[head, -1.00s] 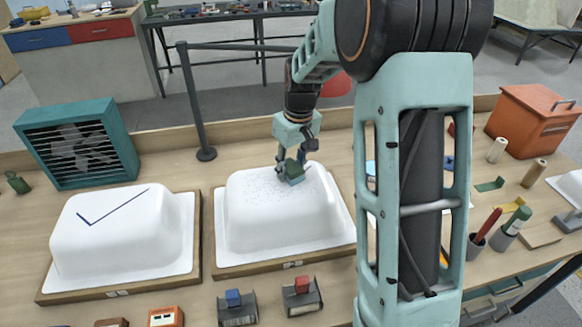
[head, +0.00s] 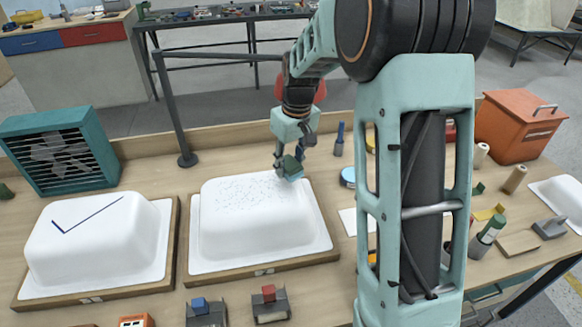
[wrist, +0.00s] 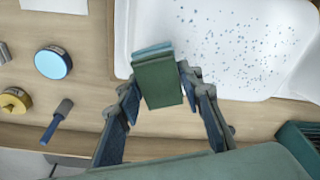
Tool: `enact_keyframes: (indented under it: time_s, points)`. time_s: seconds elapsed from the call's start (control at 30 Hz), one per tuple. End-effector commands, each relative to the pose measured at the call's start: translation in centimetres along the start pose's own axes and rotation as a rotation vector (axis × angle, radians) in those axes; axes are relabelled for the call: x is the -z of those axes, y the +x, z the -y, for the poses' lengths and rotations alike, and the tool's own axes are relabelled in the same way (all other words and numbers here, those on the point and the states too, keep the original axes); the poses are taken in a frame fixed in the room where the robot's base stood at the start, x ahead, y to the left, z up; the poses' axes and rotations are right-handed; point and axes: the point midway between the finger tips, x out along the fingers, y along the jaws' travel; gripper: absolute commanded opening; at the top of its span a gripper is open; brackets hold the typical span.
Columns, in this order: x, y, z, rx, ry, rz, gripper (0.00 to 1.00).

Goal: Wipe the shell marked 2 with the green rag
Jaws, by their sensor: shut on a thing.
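A white upturned shell (head: 262,222) stands on a wooden base in the middle of the bench, its top dotted with dark specks. The specks also show on the shell in the wrist view (wrist: 235,50). The number on its base label is too small to read. My gripper (head: 288,163) is shut on a folded green rag (head: 292,170) with a blue-teal layer beneath. The rag is at the far right corner of the shell's top; I cannot tell if it touches. In the wrist view the rag (wrist: 160,82) sits between my fingers, over the shell's edge.
Another white shell (head: 95,245) with a dark check-like line is at the left. A teal fan box (head: 62,150) stands behind it. A blue-topped tin (wrist: 53,63), a yellow tape (wrist: 14,100) and a blue-handled tool (wrist: 57,120) lie beside the speckled shell. An orange box (head: 515,125) is far right.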

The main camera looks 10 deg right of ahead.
Motion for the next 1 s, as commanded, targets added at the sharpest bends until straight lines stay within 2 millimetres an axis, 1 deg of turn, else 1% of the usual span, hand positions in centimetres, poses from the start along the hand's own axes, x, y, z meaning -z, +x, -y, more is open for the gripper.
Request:
enact_keyframes:
  time_s: [0.03,0.1,0.5,0.7,1.0]
  points:
    - [0.1,-0.7,0.1,0.001,0.0,0.002,0.11]
    - [0.2,-1.4,0.2,0.0,0.001,0.001,0.11]
    - [1.0,-4.7,0.7,0.0,0.001,0.001,0.11]
    - [1.2,-5.3,0.9,0.0,0.001,0.001,0.11]
    - [1.1,-5.3,0.9,0.0,0.002,0.001,0.11]
